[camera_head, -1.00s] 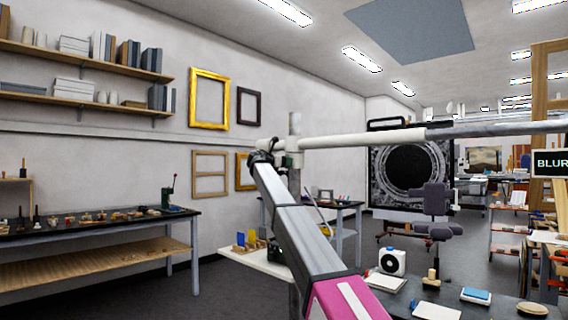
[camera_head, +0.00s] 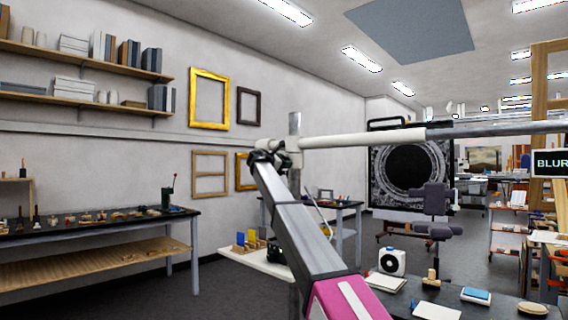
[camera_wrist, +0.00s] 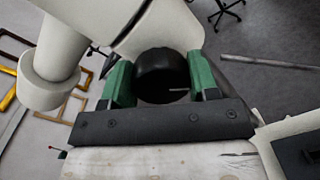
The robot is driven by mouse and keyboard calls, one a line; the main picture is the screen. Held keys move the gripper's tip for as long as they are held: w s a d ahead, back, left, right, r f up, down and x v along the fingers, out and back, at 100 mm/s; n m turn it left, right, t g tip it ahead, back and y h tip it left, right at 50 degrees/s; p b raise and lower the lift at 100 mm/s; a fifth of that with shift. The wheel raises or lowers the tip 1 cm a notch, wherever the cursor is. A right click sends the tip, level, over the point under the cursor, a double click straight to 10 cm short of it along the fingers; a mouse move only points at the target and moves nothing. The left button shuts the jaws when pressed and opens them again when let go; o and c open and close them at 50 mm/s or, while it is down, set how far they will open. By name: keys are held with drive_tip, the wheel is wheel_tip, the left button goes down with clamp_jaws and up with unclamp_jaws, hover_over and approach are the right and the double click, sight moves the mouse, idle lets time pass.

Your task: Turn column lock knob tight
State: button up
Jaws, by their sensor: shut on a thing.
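A round black knob (camera_wrist: 160,72) fills the middle of the wrist view, with a short white mark near its lower right edge. My gripper (camera_wrist: 161,82) has its two green fingers on either side of the knob and is shut on it. White rounded housing lies behind the knob. In the head view my gripper (camera_head: 268,157) is up at the bracket where the vertical column (camera_head: 295,125) meets the long horizontal boom (camera_head: 365,138). The knob is hard to make out there. How tight it is cannot be seen.
The boom runs right across the view at about my gripper's height. A dark bench (camera_head: 85,231) stands along the left wall. A desk (camera_head: 505,310) with small items is at lower right, and an office chair (camera_head: 434,212) stands beyond it. Grey floor (camera_head: 235,293) is open at left.

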drive_tip(key=m, duration=0.4)
drive_tip(key=shift+s+d+f+m+y, duration=0.1)
drive_tip(key=shift+m+y, duration=0.2)
drive_tip(key=shift+m, duration=1.7)
drive_tip(key=o, duration=0.9)
drive_tip(key=v, duration=1)
drive_tip(key=shift+s+a, duration=0.25)
drive_tip(key=shift+s, duration=0.1)
